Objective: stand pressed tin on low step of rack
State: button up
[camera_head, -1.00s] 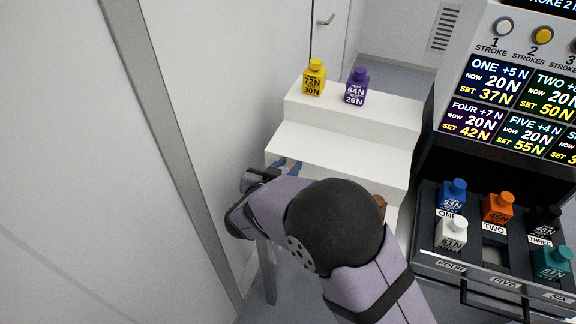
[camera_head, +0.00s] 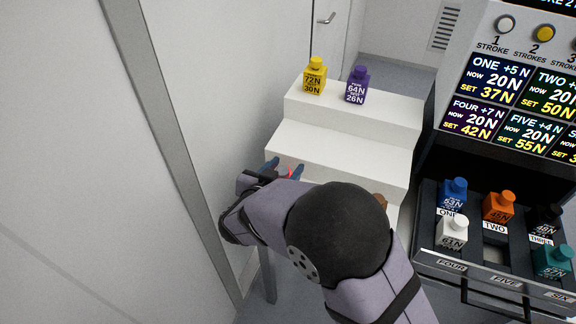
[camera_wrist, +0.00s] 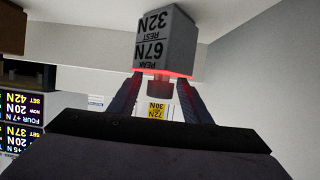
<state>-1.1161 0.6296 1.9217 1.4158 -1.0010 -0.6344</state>
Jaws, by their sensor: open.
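A grey tin (camera_wrist: 165,40) marked 67N PEAK, 32N REST shows in the wrist view with a red edge at its shoulder. The view is upside down, so the tin is upright. My gripper (camera_wrist: 159,82) is open, its fingers apart on either side of the tin's cap. In the head view my gripper (camera_head: 283,168) is at the left end of the white stepped rack (camera_head: 340,155), with a small grey and red patch between the fingers. My arm hides most of the tin and much of the low step, so its support cannot be seen.
A yellow tin (camera_head: 315,77) and a purple tin (camera_head: 357,86) stand on the top step. The drawer (camera_head: 470,268) at right holds several tins, below the display panel (camera_head: 515,110). A wall is close at left.

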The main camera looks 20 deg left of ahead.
jog(key=b+v, duration=0.1)
jog(key=v, duration=0.9)
jog(key=w+r+n+g+y+p, duration=0.4)
jog(key=r+y+p, duration=0.1)
jog(key=r+y, duration=0.25)
jog(key=s+d+f+m+g+h+b, duration=0.1)
jog(key=s+d+f+g+h, duration=0.1)
jog(key=d, duration=1)
jog(key=s+d+f+m+g+h+b, duration=0.1)
jog(key=s+d+f+g+h+b, duration=0.1)
jog(key=s+d+f, duration=0.5)
jog(key=s+d+f+m+g+h+b, duration=0.2)
jog(key=d+f, duration=0.6)
jog(key=d, duration=0.9)
jog(key=s+g+h, duration=0.1)
jog(key=s+g, duration=0.1)
jog(key=g, duration=0.1)
jog(key=shift+s+f+g, duration=0.2)
jog(key=shift+s+g, duration=0.1)
jog(key=shift+s, duration=0.05)
jog(key=shift+h, duration=0.25)
